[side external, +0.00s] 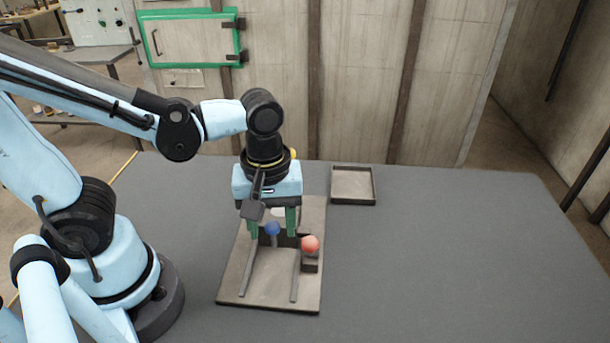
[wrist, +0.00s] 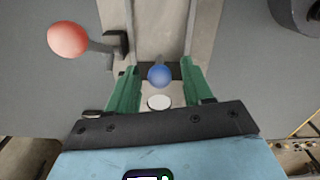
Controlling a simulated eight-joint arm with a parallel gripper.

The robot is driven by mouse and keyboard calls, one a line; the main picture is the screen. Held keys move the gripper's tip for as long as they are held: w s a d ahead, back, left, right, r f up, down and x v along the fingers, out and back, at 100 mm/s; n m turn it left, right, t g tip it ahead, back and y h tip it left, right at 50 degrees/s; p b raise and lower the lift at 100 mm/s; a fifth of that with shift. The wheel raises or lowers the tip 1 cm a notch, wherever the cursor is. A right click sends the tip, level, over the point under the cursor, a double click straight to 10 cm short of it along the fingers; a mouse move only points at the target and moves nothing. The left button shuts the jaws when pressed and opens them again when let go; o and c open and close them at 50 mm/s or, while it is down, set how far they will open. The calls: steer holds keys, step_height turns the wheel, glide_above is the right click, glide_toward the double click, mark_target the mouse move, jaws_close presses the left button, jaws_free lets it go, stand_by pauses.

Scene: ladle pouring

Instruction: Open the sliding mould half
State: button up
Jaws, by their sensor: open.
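The mould stands on a flat brown base plate (side external: 268,284) with two parallel rails. A blue ball knob (side external: 272,228) on a short stem belongs to the dark mould block between the rails, mostly hidden under my gripper. A red ball (side external: 310,243) is on an arm at the right side of the base; it shows at upper left in the wrist view (wrist: 68,39). My gripper (side external: 272,234) points down, its green fingers open. In the wrist view the blue knob (wrist: 160,75) lies between the fingers, with a gap on each side. Whether the mould halves touch is hidden.
A shallow empty tray (side external: 354,201) lies behind and right of the base plate. A pale disc (wrist: 159,102) shows between the fingers in the wrist view. The grey table (side external: 450,260) is clear on the right, and the front rail area is bare.

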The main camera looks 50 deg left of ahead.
steer(key=shift+f, duration=1.2)
jaws_close()
